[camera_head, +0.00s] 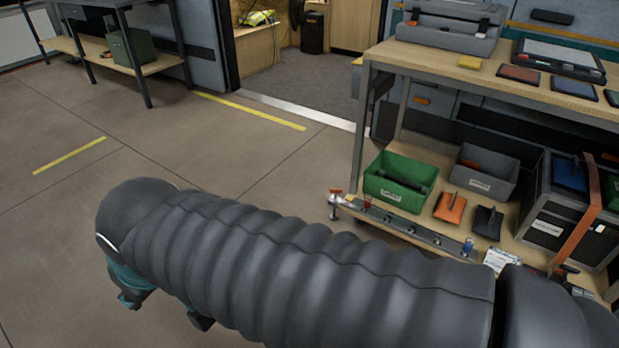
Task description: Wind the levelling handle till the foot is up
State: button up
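A small crank-like fitting with an orange-brown top (336,191) sits at the left front corner of the bench's lower shelf. It may be the levelling handle, but it is too small to be sure. A pale round part (335,213) hangs just under it; I cannot tell whether this is the foot or how high it stands. My arm in its dark ribbed sleeve crosses the lower part of the view, in front of the shelf. Teal and dark parts of my arm show below its left end. My gripper cannot be made out; the sleeve hides that area.
The bench (455,62) at right carries flat cases and tablets. Its lower shelf (424,226) holds a green bin (398,180), a grey bin (487,170), and a dark crate with an orange strap (581,215). A metal strip (408,226) runs along its front. Floor at left is clear.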

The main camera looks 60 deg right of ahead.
aim_at(335, 192)
jog(key=z, duration=0.5)
jog(key=i, duration=1.15)
jog(key=z, duration=1.55)
jog(key=i, duration=0.65)
jog(key=z, duration=0.6)
